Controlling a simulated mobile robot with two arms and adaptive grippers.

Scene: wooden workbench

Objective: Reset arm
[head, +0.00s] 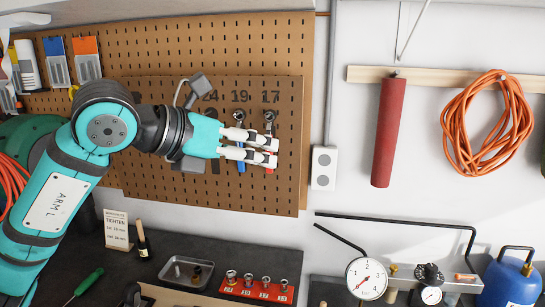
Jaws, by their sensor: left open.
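My left arm (62,197), marked "ARM L", reaches in from the left to the pegboard. My left gripper (274,152) is open, its two white fingers pointing right with a gap between them. It is in front of two hanging wrenches, one under the number 19 (240,117) and one under the number 17 (269,117). The fingers hide the middle of both wrenches. I cannot tell whether they touch them. Nothing is seen held between the fingertips. My right gripper is not in view.
The pegboard (160,45) stands behind the gripper. Below, the dark bench holds a metal tray (187,272), a red socket rack (258,290) and a green screwdriver (88,283). Right of the pegboard are an outlet box (324,167), a red roll (389,132) and an orange hose (487,122).

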